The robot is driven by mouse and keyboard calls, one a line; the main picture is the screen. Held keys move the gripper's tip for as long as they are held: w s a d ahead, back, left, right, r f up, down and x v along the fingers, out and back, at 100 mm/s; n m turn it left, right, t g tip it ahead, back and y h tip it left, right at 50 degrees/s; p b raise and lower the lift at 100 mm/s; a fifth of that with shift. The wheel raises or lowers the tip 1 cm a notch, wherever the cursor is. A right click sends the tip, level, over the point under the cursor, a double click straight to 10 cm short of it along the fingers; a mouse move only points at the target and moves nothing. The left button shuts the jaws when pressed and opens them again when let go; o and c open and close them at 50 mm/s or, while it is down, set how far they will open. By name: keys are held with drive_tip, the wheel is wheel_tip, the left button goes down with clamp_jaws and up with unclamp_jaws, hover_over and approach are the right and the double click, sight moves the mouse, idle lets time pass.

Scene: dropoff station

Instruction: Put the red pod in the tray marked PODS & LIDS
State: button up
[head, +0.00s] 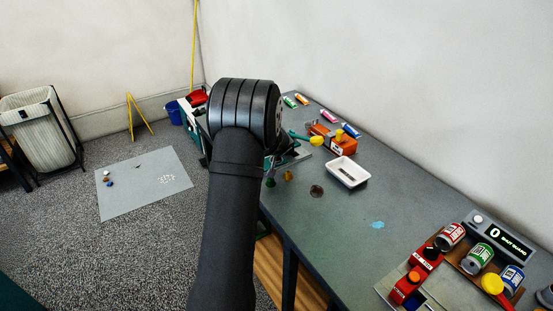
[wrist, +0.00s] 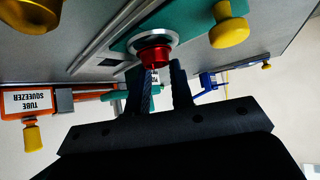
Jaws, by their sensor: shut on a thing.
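The red pod (wrist: 158,54) shows in the wrist view, with a round silver rim and a red body. My gripper (wrist: 165,68) is shut on it, with the two dark fingers at the pod's red body. A teal surface lies right behind the pod; I cannot tell whether the pod touches it. In the head view my own arm hides the gripper and the pod. A small white tray (head: 353,184) stands on the table with a dark mark or item inside. No PODS & LIDS label is readable in either view.
In the head view, cans (head: 480,257) and a red device (head: 418,276) stand at the table's near right. The table (head: 335,222) is mostly clear around a blue patch (head: 377,225).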

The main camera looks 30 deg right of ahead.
drive_tip(key=shift+r, duration=2.15)
drive_tip(key=shift+w+a+r, duration=0.1)
drive_tip(key=shift+r, duration=0.1)
drive_tip(key=shift+a+r, duration=0.2)
drive_tip(key=shift+r, duration=0.6)
drive_tip(key=s+d+r+m+h, duration=0.1)
drive_tip(key=s+d+r, duration=0.35)
drive_tip(key=s, duration=0.25)
drive_tip(key=s+d+r+m, duration=0.1)
drive_tip(key=s+d+r, duration=0.35)
drive_tip(key=s, duration=0.25)
drive_tip(key=s+d+f+m+g+h, duration=0.1)
drive_tip(key=s+d+f, duration=0.2)
drive_tip(key=s+d, duration=0.35)
drive_tip(key=s+d+f+m+g+h, duration=0.1)
drive_tip(key=s+d+f, duration=0.2)
drive_tip(key=s, duration=0.7)
hover_over(347, 168)
drive_tip(key=s+a, duration=0.2)
drive_tip(key=a, duration=0.1)
drive_tip(key=f, duration=0.6)
drive_tip(key=shift+s+d+f, duration=0.1)
drive_tip(key=shift+d+f, duration=0.1)
drive_tip(key=shift+f, duration=2.15)
drive_tip(key=shift+f, duration=0.1)
